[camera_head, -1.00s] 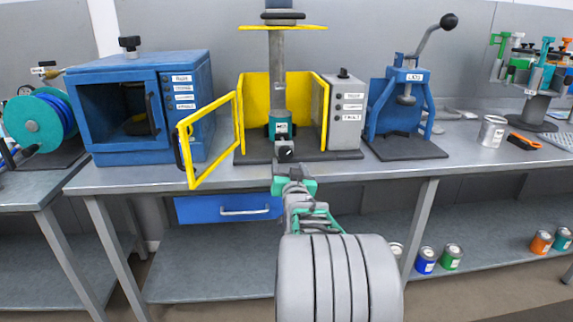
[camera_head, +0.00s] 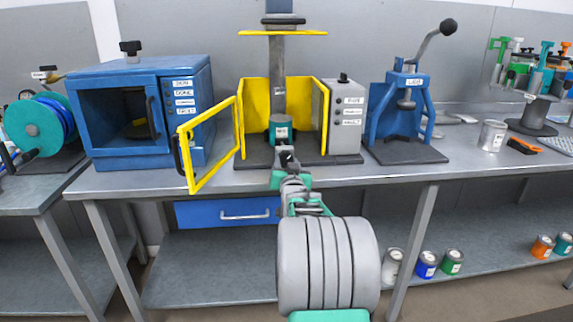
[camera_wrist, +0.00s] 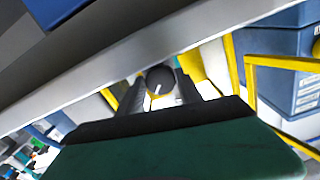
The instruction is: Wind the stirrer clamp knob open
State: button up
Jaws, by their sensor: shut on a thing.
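The stirrer stands mid-bench, with a grey column (camera_head: 278,78), a yellow guard (camera_head: 257,100) and a teal labelled can (camera_head: 281,130) at its foot. The clamp knob (camera_wrist: 160,79) is small, round and black with a white line, between my fingers in the wrist view. In the head view my gripper (camera_head: 286,157) is at the stirrer's front, just below the can, and largely covers the knob. My gripper is shut on the knob. In the wrist view my gripper (camera_wrist: 160,92) has one finger on each side of it.
The yellow guard door (camera_head: 210,145) swings open to the left of my arm. A blue oven (camera_head: 140,105) stands left, and a grey control box (camera_head: 345,115) and blue lever press (camera_head: 400,105) stand right. The bench edge (camera_head: 390,173) runs beneath my gripper.

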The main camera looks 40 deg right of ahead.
jog(key=c, duration=0.6)
jog(key=shift+f+b, duration=0.15)
jog(key=shift+b, duration=0.2)
jog(key=shift+f+n+b, duration=0.1)
jog(key=shift+n+b, duration=0.55)
jog(key=shift+n, duration=0.05)
jog(key=n+b, duration=0.3)
jog(key=b, duration=0.1)
jog(key=shift+f, duration=0.1)
jog(key=n+b, duration=0.3)
jog(key=shift+n, duration=0.3)
jog(key=shift+d+r+n+b, duration=0.1)
jog(key=shift+r+n+b, duration=0.05)
jog(key=shift+n+b, duration=0.5)
jog(key=shift+r+n+b, duration=0.15)
jog(key=shift+n+b, duration=0.35)
jog(key=shift+n, duration=0.25)
